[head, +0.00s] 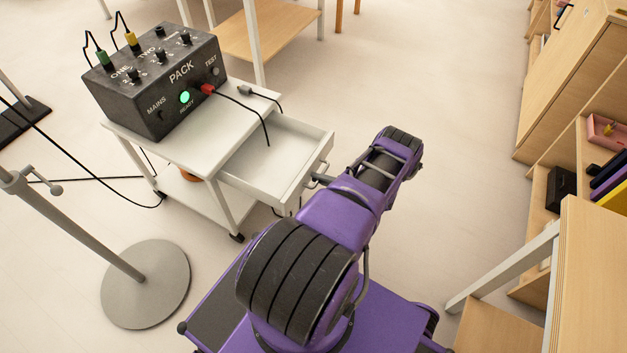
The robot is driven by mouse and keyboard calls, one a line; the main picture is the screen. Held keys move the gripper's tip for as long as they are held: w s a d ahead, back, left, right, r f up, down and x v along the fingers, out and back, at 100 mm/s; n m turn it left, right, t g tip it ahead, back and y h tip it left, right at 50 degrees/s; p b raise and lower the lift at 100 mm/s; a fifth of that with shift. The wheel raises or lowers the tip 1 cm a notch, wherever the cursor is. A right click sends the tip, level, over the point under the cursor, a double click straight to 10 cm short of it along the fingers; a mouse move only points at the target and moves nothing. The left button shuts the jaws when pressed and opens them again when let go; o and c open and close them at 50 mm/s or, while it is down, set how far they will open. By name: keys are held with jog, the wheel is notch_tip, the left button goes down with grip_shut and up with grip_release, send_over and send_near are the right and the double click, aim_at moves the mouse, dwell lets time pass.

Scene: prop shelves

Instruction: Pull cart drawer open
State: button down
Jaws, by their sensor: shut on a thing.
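The white cart (163,151) stands left of centre. Its drawer (270,165) is pulled out to the right and its inside looks empty. My purple arm reaches up from the bottom of the picture. My gripper (318,180) is at the drawer's front panel, mostly hidden behind my arm, and is shut on what appears to be the drawer's handle. The handle itself is hard to make out.
A dark PACK box (156,80) with a green light and plugged leads sits on the cart. A lead hangs over the drawer. A grey stand base (146,290) is at lower left. Wooden shelves (570,75) line the right. Floor beyond the drawer is clear.

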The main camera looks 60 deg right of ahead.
jog(key=shift+s+d, duration=0.1)
jog(key=shift+s, duration=0.05)
jog(key=c, duration=1.2)
grip_release()
jog(key=shift+o, duration=0.2)
jog(key=v, duration=1.7)
jog(key=shift+s, duration=0.2)
jog(key=shift+r, duration=0.1)
